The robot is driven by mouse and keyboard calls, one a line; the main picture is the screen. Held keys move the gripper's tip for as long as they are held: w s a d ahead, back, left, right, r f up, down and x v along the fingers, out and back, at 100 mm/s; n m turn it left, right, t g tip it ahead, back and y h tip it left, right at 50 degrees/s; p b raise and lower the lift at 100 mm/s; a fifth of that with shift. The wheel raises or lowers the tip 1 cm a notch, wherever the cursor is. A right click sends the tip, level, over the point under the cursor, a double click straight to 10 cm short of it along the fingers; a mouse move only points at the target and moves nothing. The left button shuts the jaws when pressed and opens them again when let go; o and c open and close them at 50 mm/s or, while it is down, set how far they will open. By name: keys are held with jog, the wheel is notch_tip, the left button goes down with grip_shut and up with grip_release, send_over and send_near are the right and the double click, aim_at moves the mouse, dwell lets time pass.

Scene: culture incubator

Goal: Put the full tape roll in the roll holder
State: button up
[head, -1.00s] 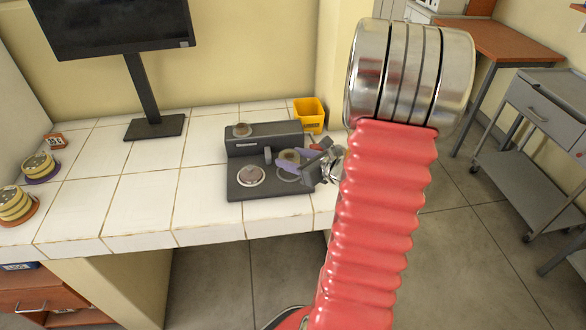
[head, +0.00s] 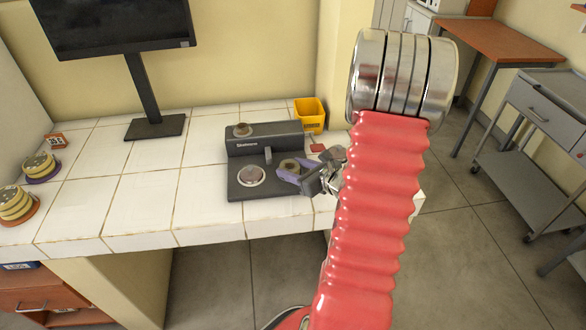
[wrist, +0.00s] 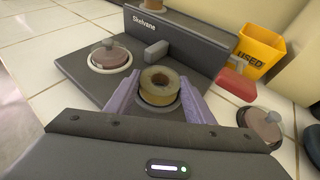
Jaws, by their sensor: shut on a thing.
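My gripper (wrist: 163,103), with purple fingers, is shut on a yellowish tape roll (wrist: 160,85). In the head view my gripper (head: 291,173) and the roll (head: 289,165) are over the front right of the dark machine (head: 262,140). The roll is flat, its hole facing up, over a round grey seat (wrist: 150,109) on the machine's base. The seat's near edge shows below the roll; whether the roll rests on it I cannot tell. Left of it is a pale round plate with a reddish-brown knobbed disc (wrist: 110,56).
A yellow bin marked USED (wrist: 260,48) stands behind the machine's right side, near a red tab (wrist: 236,84). A brown knobbed piece (wrist: 262,124) lies right of my gripper. Stacked rolls (head: 16,204) sit at the far left. The counter's middle is clear.

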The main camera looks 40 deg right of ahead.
jog(key=o, duration=1)
jog(key=shift+d, duration=0.15)
jog(key=shift+d, duration=0.1)
jog(key=shift+s+r, duration=0.3)
jog(key=shift+s, duration=0.15)
jog(key=v, duration=1.1)
jog(key=shift+a, duration=0.25)
